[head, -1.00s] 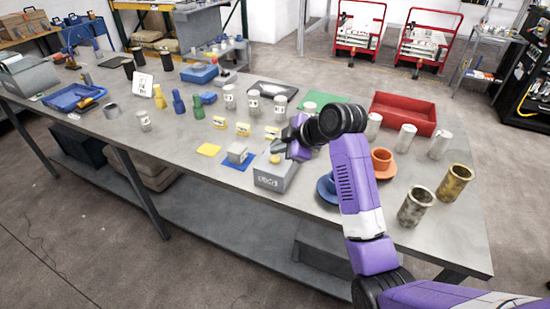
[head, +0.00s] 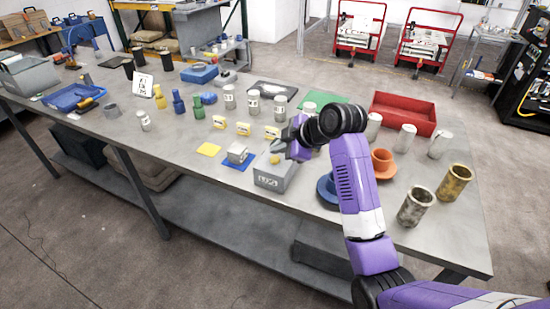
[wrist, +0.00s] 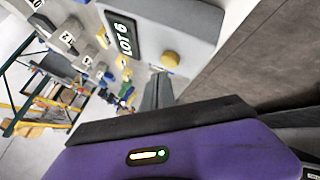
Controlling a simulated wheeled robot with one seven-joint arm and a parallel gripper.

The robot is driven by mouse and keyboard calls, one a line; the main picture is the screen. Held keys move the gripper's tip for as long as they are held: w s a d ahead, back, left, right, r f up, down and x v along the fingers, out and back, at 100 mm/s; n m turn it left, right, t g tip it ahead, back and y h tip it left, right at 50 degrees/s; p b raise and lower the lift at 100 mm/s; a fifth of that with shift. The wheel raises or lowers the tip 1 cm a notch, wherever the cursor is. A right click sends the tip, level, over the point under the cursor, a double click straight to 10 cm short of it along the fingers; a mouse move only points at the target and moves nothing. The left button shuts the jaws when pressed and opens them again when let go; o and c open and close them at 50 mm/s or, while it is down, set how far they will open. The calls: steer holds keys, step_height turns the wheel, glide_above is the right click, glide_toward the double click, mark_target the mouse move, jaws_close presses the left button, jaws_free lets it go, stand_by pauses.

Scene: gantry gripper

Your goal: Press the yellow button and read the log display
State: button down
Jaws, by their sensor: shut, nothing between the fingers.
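The grey button box (head: 275,180) stands near the front edge of the table. Its yellow button (head: 275,159) is on top, and the button also shows in the wrist view (wrist: 171,58). A dark display (wrist: 124,36) with light characters faces the wrist camera and reads "LOT 6". In the head view the lettering on the box front is too small to read surely. My gripper (head: 278,147) is shut and empty, close to the button. In the wrist view my fingertips (wrist: 160,77) appear just beside the button; I cannot tell whether they touch it.
A grey block on a blue mat (head: 234,165) lies left of the box. Several labelled cans and yellow blocks stand behind. A red tray (head: 403,112) is at the back right.

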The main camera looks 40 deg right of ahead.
mark_target(278, 160)
steer(key=shift+f, duration=0.4)
steer(key=shift+f+b, duration=0.4)
steer(key=shift+f, duration=0.15)
stand_by(0.8)
stand_by(0.3)
steer(key=shift+r+p, duration=0.9)
steer(key=shift+r, duration=0.05)
step_height(278, 160, up, 5)
steer(key=p, duration=0.4)
stand_by(0.8)
